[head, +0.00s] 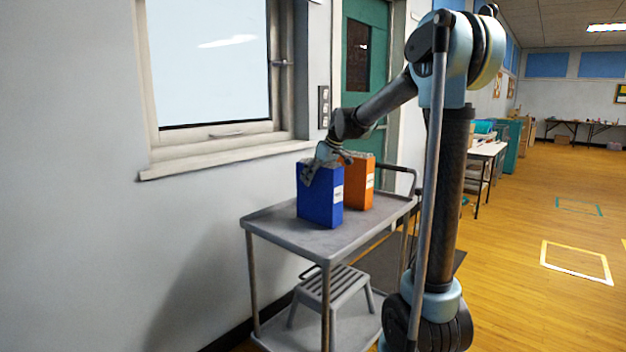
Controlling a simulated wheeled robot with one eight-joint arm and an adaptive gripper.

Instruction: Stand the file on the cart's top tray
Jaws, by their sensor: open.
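A blue file (320,207) stands upright on the top tray (268,229) of the grey cart. An orange file (359,188) stands upright just behind it and to its right, on the same tray. My gripper (312,173) is open at the top of the blue file, with a finger overlapping its upper left part. The far finger is hard to make out, and I cannot tell whether the fingers touch the file. The arm reaches in from the right, above the orange file.
A grey step stool (336,285) sits on the cart's lower shelf. The wall and window sill (225,153) run close behind the cart. A green door (366,75) stands beyond it. The tray's front left part is bare. Open wooden floor (530,220) lies to the right.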

